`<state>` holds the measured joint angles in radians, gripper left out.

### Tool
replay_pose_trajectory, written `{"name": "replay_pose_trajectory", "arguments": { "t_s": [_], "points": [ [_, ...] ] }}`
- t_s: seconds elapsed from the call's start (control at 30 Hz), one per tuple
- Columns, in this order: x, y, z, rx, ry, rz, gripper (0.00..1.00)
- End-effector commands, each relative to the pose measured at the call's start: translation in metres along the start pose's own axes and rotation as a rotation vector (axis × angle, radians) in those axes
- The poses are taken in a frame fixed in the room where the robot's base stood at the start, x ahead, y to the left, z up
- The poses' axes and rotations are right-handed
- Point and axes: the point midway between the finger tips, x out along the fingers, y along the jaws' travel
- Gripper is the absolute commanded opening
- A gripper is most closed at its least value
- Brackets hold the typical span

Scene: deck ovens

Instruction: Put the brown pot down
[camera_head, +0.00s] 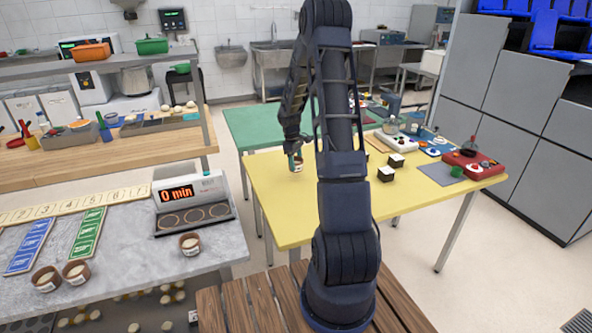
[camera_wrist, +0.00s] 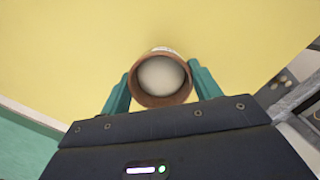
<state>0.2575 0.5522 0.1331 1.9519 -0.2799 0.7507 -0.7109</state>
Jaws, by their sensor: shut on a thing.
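The brown pot (camera_wrist: 134,90) is between the two green fingers of my gripper (camera_wrist: 160,92) in the wrist view. It has a brown rim and a pale round content inside. In the head view the pot (camera_head: 297,167) shows small in my gripper (camera_head: 295,158), over the left part of the yellow table (camera_head: 270,205). My gripper is shut on it. I cannot tell whether the pot's base touches the yellow surface.
Several similar pots stand on the grey marble counter, one of them (camera_head: 190,244) beside the timer device (camera_head: 190,200). Black-and-white boxes (camera_head: 386,174) and a red device (camera_head: 474,165) stand further right on the yellow table. The table's front left is clear.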

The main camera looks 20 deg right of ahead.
Motion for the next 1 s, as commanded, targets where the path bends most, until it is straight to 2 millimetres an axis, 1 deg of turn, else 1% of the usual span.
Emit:
{"name": "replay_pose_trajectory", "arguments": {
  "t_s": [0.33,0.73,0.77,0.8,0.87,1.0],
  "points": [
    [0.039,-0.001,-0.006,-0.001,-0.001,-0.003,0.35],
    [0.044,-0.001,-0.007,0.0,-0.001,-0.001,0.35],
    [0.044,-0.001,-0.007,0.0,-0.001,-0.001,0.64],
    [0.044,-0.001,-0.007,0.0,-0.001,-0.001,0.72],
    [0.044,-0.001,-0.007,0.0,-0.001,-0.001,0.84],
    [0.044,-0.001,-0.007,0.0,-0.001,-0.001,0.84]
  ]
}}
